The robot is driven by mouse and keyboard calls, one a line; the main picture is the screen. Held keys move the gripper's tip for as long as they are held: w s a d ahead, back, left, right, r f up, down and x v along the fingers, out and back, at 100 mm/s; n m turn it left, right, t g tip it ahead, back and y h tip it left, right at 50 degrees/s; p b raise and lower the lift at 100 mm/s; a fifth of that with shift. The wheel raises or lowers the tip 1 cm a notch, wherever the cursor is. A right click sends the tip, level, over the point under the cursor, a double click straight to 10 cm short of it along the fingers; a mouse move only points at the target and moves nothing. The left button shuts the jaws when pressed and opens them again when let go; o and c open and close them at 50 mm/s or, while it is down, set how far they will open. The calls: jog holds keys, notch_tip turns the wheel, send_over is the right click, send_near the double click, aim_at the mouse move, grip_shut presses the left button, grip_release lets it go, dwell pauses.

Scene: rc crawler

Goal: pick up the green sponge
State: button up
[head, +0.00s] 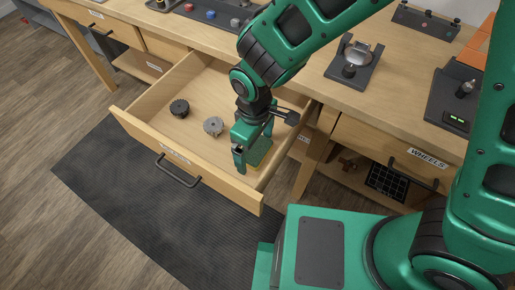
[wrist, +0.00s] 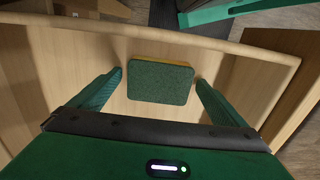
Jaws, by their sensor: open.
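The green sponge (wrist: 160,83) lies in the open drawer, seen in the wrist view as a dark green rectangle with a yellow-orange edge along its far side. In the head view a strip of its yellow side (head: 256,166) shows beside my gripper, and the rest is mostly hidden. My gripper (wrist: 157,82) is open, with one finger to the left and one to the right of the sponge. Gaps show between the fingers and the sponge. In the head view my gripper (head: 250,158) reaches down into the drawer's right end.
The drawer (head: 190,178) is pulled out, its walls close around my gripper. A black round part (head: 179,108) and a grey round part (head: 213,126) lie left of my gripper in it. The workbench (head: 300,105) stands behind, with a closed "WHEELS" drawer (head: 390,150) to the right.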

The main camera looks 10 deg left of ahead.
aim_at(255, 149)
jog(key=c, duration=1.1)
jog(key=shift+r, duration=0.1)
notch_tip(255, 149, up, 18)
jog(key=shift+o, duration=0.2)
